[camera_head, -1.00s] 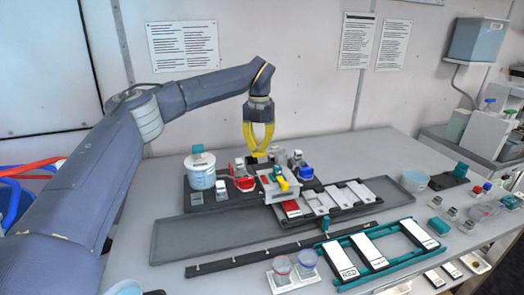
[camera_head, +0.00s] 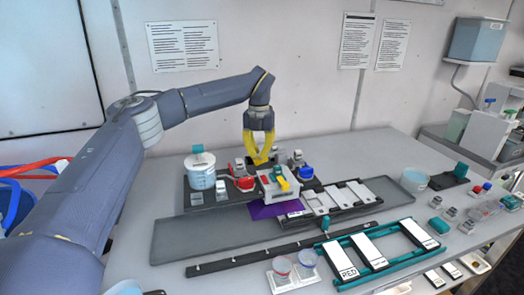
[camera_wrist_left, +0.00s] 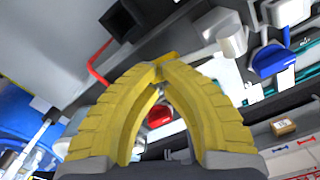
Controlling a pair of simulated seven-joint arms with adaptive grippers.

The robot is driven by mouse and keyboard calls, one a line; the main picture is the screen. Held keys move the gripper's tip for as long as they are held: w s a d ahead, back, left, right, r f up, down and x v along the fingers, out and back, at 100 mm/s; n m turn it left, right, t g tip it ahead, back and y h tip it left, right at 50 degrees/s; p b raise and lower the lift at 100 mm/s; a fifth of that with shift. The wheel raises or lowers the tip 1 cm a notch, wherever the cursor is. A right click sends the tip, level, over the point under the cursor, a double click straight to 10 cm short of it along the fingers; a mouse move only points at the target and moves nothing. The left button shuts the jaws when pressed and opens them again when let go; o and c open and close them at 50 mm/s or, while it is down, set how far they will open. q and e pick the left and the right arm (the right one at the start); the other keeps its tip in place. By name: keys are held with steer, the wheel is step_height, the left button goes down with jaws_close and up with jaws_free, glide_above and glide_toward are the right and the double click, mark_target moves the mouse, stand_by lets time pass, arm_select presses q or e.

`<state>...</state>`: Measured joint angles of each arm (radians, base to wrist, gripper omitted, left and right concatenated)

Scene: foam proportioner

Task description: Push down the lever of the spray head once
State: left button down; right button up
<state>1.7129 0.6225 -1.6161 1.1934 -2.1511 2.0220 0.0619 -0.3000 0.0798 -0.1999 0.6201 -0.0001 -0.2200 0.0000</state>
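The spray head (camera_head: 278,184) is a small pale block with red, teal and yellow parts on top, standing over the middle of the dark tray. Which part is its lever I cannot tell for sure. My left gripper (camera_head: 258,161) has yellow fingers pointing down just behind and left of the spray head. In the left wrist view its fingertips (camera_wrist_left: 160,68) meet, with nothing seen held between them. Whether they touch the spray head is unclear. A purple patch (camera_head: 264,211) lies on the tray in front of the spray head. My right gripper is not in view.
A teal frame with pale plates (camera_head: 383,253) lies front right. The long grey tray (camera_head: 185,238) is bare at left.

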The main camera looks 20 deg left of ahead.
arm_select(q)
steer(key=shift+r, duration=4)
